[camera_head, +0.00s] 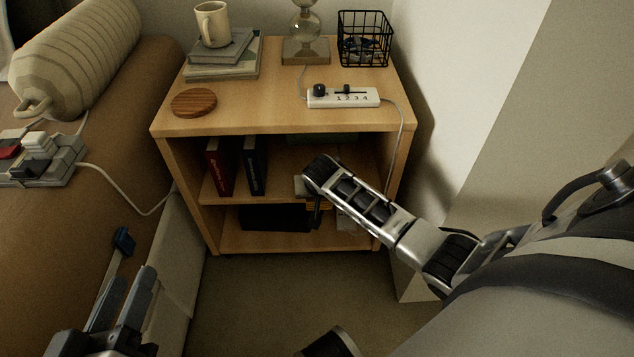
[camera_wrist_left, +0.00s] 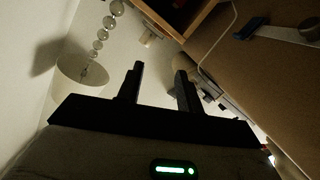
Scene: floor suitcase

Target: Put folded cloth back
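I cannot pick out a folded cloth for certain in either view. My left gripper (camera_head: 134,276) is at the lower left of the head view, beside the bed. In the left wrist view its two dark fingers (camera_wrist_left: 159,76) stand apart with nothing between them. My right arm comes in from the right and reaches to the front of the nightstand (camera_head: 280,125). Its dark end is in front of the middle shelf and hides part of what lies there. A small pale thing (camera_head: 300,187) shows beside that end, too covered to name.
The nightstand top holds a mug (camera_head: 212,24) on books, a wooden coaster (camera_head: 194,102), a power strip (camera_head: 343,97), a lamp base (camera_head: 306,48) and a wire basket (camera_head: 365,38). Upright books (camera_head: 253,166) stand on the shelf. A blue-ended strap (camera_head: 123,241) lies by the bed.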

